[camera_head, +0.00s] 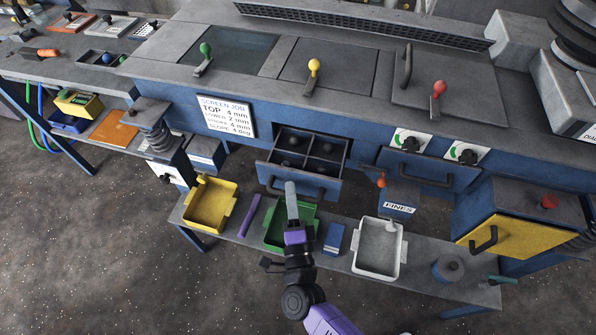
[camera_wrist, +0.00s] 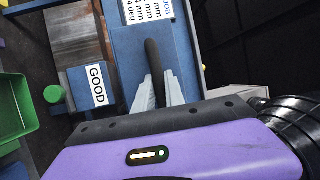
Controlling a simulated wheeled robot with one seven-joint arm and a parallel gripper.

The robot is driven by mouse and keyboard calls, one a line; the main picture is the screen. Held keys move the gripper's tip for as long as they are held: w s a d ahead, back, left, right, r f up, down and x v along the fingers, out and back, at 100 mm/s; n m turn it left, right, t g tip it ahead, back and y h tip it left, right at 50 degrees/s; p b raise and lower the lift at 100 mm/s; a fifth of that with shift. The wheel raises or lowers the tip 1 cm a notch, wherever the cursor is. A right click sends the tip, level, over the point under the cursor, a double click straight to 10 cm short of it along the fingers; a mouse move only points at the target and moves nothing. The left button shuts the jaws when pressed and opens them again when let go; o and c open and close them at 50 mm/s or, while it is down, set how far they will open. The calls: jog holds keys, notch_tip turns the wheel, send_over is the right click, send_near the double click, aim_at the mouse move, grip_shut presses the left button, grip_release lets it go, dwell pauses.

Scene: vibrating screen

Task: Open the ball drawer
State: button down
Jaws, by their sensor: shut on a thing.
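The ball drawer (camera_head: 331,184) stands pulled out from the blue bench front in the head view. Its several compartments show, with dark balls in them. My gripper (camera_head: 291,187) is at the drawer's front, at its dark bar handle (camera_head: 273,185). In the wrist view the two pale fingers of my gripper (camera_wrist: 155,92) are on either side of the dark handle (camera_wrist: 153,55) and shut on it. Part of the handle is hidden by the fingers in the head view.
Below the drawer is a shelf with a yellow bin (camera_head: 230,208), a green bin (camera_head: 271,236) and a white bin (camera_head: 371,268). The FINES box (camera_head: 399,206) and a second drawer (camera_head: 446,169) are to the right. Open floor lies in front.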

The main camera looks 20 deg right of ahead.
jog(key=s+a, duration=0.3)
jog(key=s, duration=0.2)
jog(key=shift+a, duration=0.3)
jog(key=shift+f, duration=0.15)
jog(key=c, duration=1.7)
grip_release()
jog(key=b+v, duration=0.1)
jog(key=v, duration=0.6)
jog(key=shift+s+b, duration=0.35)
jog(key=shift+b, duration=0.05)
jog(key=shift+a, duration=0.15)
